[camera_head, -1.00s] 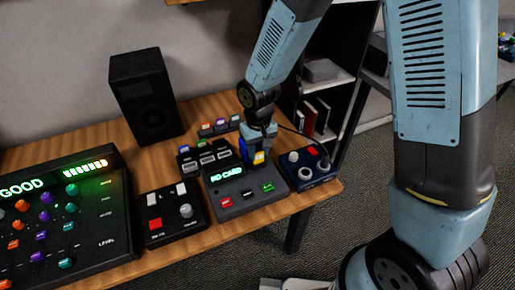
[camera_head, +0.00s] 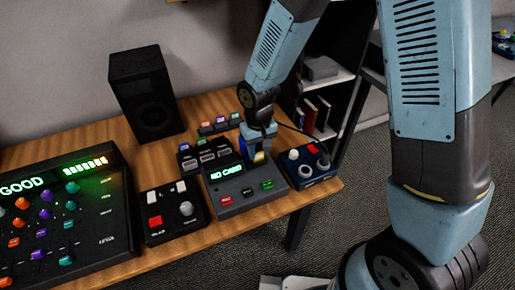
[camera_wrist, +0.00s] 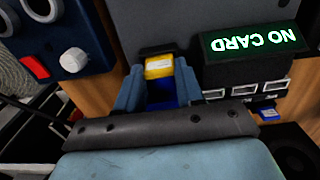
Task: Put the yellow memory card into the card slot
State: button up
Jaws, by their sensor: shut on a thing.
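My gripper (camera_wrist: 158,88) is shut on the yellow memory card (camera_wrist: 159,67), which has a yellow label and a blue body between the two fingers. In the head view, the gripper (camera_head: 259,148) and the yellow card (camera_head: 259,157) are at the back right of the grey card reader (camera_head: 235,201). The reader's screen (camera_wrist: 250,42) reads "NO CARD". A dark slot-like opening (camera_wrist: 156,49) shows just beyond the card's yellow end in the wrist view. I cannot tell whether the card touches it.
A dark blue box with knobs (camera_head: 312,172) stands close to the right of the reader. A black switch box (camera_head: 172,221) is on its left. A rack of ports (camera_head: 205,158) and a row of coloured cards (camera_head: 219,125) lie behind. A black speaker (camera_head: 147,90) stands at the back left.

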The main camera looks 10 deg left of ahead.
dwell(0.3)
jog(key=o, duration=1.6)
jog(key=shift+c, duration=0.2)
jog(key=shift+r, duration=3.5)
